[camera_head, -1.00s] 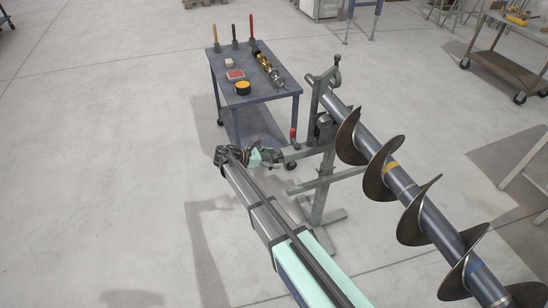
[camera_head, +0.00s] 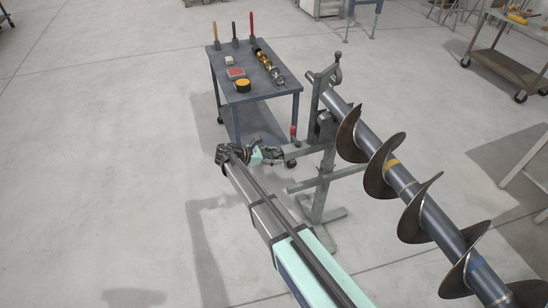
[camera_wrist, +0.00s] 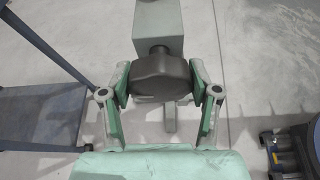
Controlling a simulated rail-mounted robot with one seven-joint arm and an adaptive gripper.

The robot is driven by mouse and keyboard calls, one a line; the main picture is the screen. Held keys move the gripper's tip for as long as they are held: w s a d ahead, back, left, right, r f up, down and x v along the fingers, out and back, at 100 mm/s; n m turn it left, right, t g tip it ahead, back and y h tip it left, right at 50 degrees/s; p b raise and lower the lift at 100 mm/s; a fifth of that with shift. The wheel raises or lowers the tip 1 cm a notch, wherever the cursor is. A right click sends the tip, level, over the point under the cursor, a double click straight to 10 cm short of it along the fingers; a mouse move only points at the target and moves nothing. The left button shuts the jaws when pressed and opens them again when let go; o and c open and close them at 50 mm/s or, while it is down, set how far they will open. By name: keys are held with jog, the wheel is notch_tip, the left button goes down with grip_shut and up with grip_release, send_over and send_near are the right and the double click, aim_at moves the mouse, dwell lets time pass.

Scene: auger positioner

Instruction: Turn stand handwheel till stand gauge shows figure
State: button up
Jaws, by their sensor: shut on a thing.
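The stand handwheel (camera_wrist: 161,72) is a dark, rounded, lobed knob on a short shaft from the stand's grey-green square bar. My gripper (camera_wrist: 160,84) is shut on this handwheel, one finger on each side, in the wrist view. In the head view my gripper (camera_head: 275,155) is at the left end of the stand's side bar, and the handwheel there is mostly hidden. The stand (camera_head: 323,172) is upright beside the auger (camera_head: 402,182), whose upper end lies at its top. I cannot make out a gauge reading in either view.
A blue-grey table (camera_head: 262,98) behind the stand holds a yellow-topped round item (camera_head: 243,85), a red-topped box (camera_head: 236,73) and several upright handles. A wheeled cart (camera_head: 500,70) is at the far right. The floor at left is clear.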

jog(key=m+t+b, duration=0.1)
jog(key=b, duration=0.2)
jog(key=m+t+b, duration=0.1)
jog(key=m+b, duration=0.1)
jog(key=b, duration=0.1)
jog(key=shift+s+d+f+y, duration=0.1)
jog(key=shift+d+f+y, duration=0.05)
jog(key=shift+f+y, duration=0.25)
jog(key=m+t+b, duration=0.2)
jog(key=m+b, duration=0.1)
jog(key=b, duration=0.3)
jog(key=shift+b, duration=0.35)
jog(key=m+t+b, duration=0.2)
jog(key=m+b, duration=0.1)
jog(key=b, duration=0.4)
jog(key=shift+m, duration=0.4)
jog(key=m+b, duration=0.2)
jog(key=b, duration=0.2)
jog(key=shift+r+t+h+b, duration=0.15)
jog(key=shift+t+h+b, duration=0.15)
jog(key=shift+t, duration=0.1)
jog(key=shift+r+m+b, duration=0.15)
jog(key=shift+m+b, duration=0.35)
jog(key=shift+b, duration=0.15)
jog(key=shift+r, duration=0.1)
jog(key=o, duration=1.1)
jog(key=shift+o, duration=0.2)
